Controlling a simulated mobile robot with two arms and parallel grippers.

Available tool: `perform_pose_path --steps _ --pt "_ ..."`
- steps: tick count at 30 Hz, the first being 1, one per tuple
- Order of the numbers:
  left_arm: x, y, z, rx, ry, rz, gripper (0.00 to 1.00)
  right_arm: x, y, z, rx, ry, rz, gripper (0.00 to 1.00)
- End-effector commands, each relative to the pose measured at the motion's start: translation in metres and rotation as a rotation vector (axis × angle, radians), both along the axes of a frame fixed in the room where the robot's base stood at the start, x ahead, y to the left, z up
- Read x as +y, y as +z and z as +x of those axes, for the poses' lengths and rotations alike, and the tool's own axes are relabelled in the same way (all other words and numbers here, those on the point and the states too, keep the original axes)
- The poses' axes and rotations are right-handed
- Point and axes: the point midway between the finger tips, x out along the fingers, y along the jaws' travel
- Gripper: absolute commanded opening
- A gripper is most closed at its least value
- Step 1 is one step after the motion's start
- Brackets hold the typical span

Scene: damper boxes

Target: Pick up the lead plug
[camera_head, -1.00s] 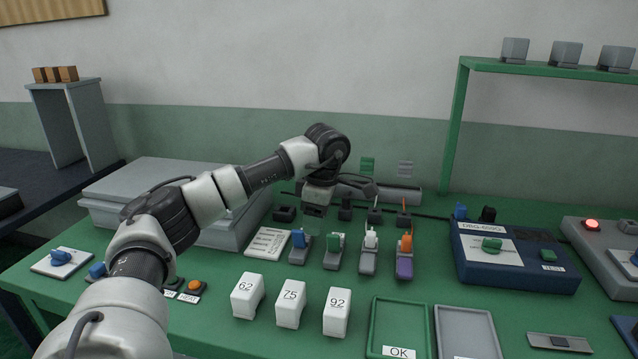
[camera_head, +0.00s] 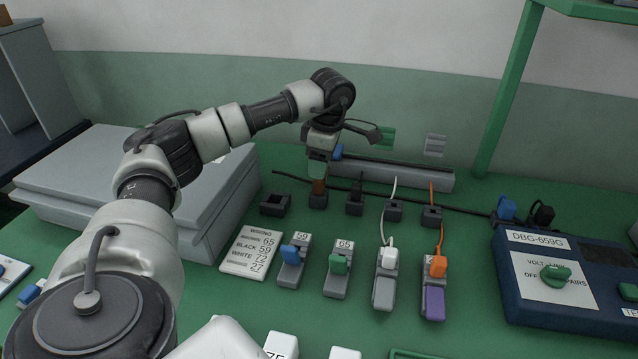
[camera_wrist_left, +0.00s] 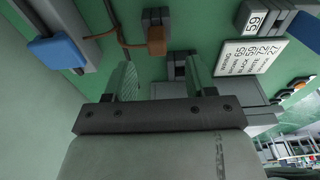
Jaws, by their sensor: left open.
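A brown lead plug (camera_head: 318,187) stands in a dark holder at the back of the green bench, in a row with other leads. In the left wrist view the brown plug (camera_wrist_left: 157,42) lies ahead of the fingers, between their lines, with a brown lead bending away from it. My left gripper (camera_head: 318,170) is open and points down close over this plug, hiding its top in the head view. Its fingers (camera_wrist_left: 160,80) show apart in the wrist view, with nothing held. Whether they touch the plug cannot be told. My right gripper is out of view.
An empty holder (camera_head: 275,204) stands left of the plug; a black lead (camera_head: 355,190) stands right. A grey rail (camera_head: 395,176) with a blue part runs behind. A wiring card (camera_head: 252,251) and damper boxes with white (camera_head: 388,258) and orange plugs (camera_head: 438,266) lie in front.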

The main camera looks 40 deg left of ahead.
Motion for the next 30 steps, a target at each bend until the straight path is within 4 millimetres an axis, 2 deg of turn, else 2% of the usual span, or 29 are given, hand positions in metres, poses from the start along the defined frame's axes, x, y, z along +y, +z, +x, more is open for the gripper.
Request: perform_pose_path --steps 8,15,19,25,30 --pt "0.003 -0.025 -0.001 0.003 0.0 0.001 0.55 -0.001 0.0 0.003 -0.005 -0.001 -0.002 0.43" --pt "0.006 -0.06 -0.001 0.002 0.001 0.001 0.55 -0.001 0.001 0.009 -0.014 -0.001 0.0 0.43" --pt "0.006 -0.067 -0.001 0.0 0.0 0.001 0.55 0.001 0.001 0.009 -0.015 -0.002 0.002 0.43" --pt "0.007 -0.067 -0.001 -0.001 0.001 0.001 0.55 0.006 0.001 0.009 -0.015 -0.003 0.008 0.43" --pt "0.006 -0.067 -0.001 -0.001 0.001 0.001 0.29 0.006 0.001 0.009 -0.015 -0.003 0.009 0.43"
